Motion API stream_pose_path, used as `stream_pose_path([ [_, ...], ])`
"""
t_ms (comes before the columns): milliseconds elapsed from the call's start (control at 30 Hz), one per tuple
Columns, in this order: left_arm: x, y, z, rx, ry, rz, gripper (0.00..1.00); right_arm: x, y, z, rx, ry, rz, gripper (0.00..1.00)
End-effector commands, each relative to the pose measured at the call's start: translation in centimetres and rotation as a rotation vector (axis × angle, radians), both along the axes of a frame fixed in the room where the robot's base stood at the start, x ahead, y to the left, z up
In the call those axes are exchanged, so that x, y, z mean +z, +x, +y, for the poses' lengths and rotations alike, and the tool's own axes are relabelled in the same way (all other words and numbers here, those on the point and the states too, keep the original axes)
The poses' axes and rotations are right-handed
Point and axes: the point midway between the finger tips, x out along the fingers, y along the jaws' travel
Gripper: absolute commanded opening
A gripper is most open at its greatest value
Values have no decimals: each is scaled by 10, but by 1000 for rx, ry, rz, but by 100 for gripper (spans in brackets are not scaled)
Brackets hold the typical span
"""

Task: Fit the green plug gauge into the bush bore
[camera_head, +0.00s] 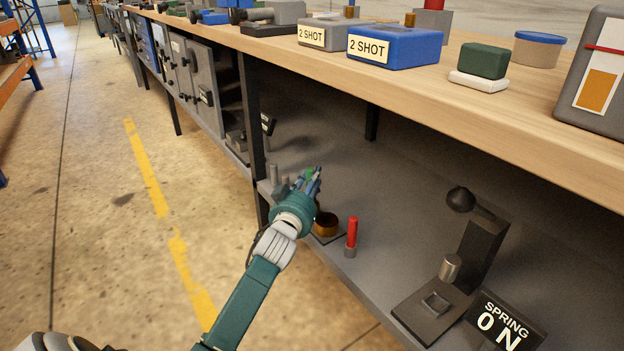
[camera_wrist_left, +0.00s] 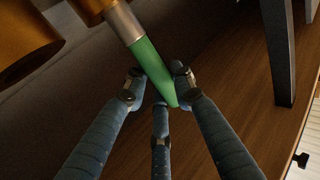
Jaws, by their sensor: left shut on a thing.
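The green plug gauge (camera_wrist_left: 152,68) is held between the fingers of my left gripper (camera_wrist_left: 157,87) in the left wrist view. Its steel end (camera_wrist_left: 122,20) points away to the upper left, close to brown-orange metal; I cannot tell whether it touches or enters a bore. A large brown-orange round part (camera_wrist_left: 25,35) fills that view's upper left corner. In the head view my left gripper (camera_head: 313,183) is over the lower shelf, with a bit of green (camera_head: 309,174) between its fingers. The bronze bush (camera_head: 326,226) stands just below it on a dark plate. My right gripper is out of view.
A red-handled gauge (camera_head: 351,234) stands upright right of the bush. A dark spring tester (camera_head: 476,250) with a "SPRING 0 N" sign (camera_head: 499,322) is farther right. The wooden bench top (camera_head: 450,85) overhangs the shelf. A dark bench leg (camera_head: 252,115) is left of the gripper.

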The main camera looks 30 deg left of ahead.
Motion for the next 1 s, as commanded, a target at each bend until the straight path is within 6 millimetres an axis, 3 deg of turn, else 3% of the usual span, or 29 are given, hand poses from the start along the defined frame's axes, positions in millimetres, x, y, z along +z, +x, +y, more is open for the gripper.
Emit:
stream_pose_path([
  [1000,-26,0,0,0,-1,-1,0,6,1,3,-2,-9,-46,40],
])
